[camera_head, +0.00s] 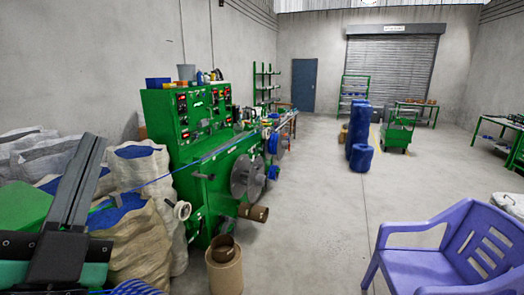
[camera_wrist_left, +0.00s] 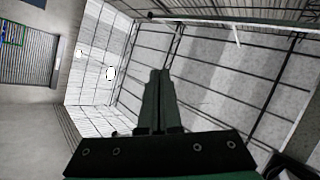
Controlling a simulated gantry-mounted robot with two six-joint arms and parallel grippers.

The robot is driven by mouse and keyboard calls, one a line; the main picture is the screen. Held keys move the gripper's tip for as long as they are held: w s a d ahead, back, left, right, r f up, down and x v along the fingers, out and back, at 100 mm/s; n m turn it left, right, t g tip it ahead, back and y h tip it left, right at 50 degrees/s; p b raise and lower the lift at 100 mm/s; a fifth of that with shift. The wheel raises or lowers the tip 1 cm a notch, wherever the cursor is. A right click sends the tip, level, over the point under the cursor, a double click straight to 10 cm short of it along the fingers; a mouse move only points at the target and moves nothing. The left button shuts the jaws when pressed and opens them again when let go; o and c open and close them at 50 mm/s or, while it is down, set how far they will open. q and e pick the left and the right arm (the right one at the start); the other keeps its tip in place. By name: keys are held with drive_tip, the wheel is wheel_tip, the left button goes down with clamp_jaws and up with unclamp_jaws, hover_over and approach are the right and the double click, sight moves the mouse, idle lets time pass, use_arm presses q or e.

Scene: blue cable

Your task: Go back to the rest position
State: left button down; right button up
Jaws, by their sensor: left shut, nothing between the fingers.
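My left gripper (camera_head: 92,145) is raised at the lower left of the head view, its dark fingers pointing up in front of the sacks. It is shut and empty; in the left wrist view its fingers (camera_wrist_left: 159,80) lie together against the wall and roof. The blue cable (camera_head: 215,154) runs from the green machine (camera_head: 190,150) down to the left, passing over the sacks. Part of it is hidden near my left gripper. My right gripper does not show.
White sacks with blue contents (camera_head: 136,205) crowd the lower left beside my left arm. A brown cardboard tube (camera_head: 225,272) stands on the floor before the machine. A purple chair (camera_head: 425,268) is at the lower right. The middle floor (camera_head: 310,220) is clear.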

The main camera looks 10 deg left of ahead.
use_arm(q)
drive_tip(key=s+d+r+n+t+h, duration=0.3)
drive_tip(key=s+d+n+h, duration=0.25)
drive_tip(key=h, duration=0.35)
wheel_tip(320, 180, up, 30)
drive_tip(key=p, duration=2.9)
drive_tip(key=shift+w+f+p, duration=0.2)
drive_tip(key=shift+w+p, duration=0.1)
drive_tip(key=shift+p, duration=0.1)
